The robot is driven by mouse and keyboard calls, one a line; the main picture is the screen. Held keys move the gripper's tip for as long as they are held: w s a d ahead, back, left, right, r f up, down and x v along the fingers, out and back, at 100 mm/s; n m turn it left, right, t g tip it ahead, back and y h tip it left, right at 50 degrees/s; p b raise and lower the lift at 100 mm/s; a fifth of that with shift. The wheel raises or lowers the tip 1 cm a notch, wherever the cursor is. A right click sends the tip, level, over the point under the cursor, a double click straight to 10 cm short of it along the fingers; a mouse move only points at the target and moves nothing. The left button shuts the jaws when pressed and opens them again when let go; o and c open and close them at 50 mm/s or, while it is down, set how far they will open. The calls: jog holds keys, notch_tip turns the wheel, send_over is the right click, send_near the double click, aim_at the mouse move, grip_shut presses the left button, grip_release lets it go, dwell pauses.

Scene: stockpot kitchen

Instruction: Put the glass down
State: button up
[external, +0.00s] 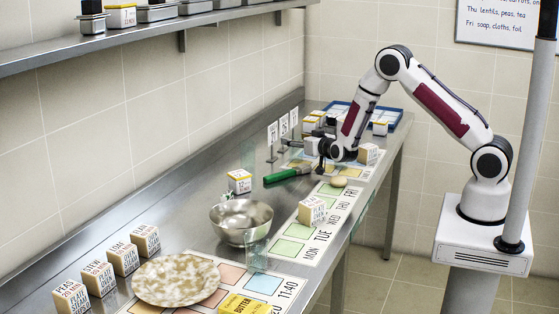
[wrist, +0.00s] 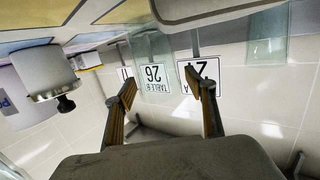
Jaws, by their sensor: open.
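In the wrist view a clear, faintly green glass (wrist: 153,50) shows upside down, in line with the gap between my fingers and in front of a number card. I cannot tell how far beyond the fingertips it is. My gripper (wrist: 160,86) is open, with a finger on each side of the gap. In the external view my gripper (external: 319,148) is low over the far part of the counter, near the card stands. Another clear glass (external: 257,256) stands beside the steel bowl (external: 241,222).
Number cards (external: 284,125) stand behind my gripper. A green-handled tool (external: 287,174) and a labelled block (external: 312,210) lie nearer. A blue tray (external: 385,118) is at the far end. A speckled plate (external: 176,279) and several labelled blocks (external: 146,240) occupy the near end.

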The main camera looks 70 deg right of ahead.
aim_at(301, 140)
jog(key=shift+r, duration=0.1)
jog(key=shift+v, duration=1.15)
jog(key=v, duration=0.3)
notch_tip(301, 140, up, 7)
dwell(0.5)
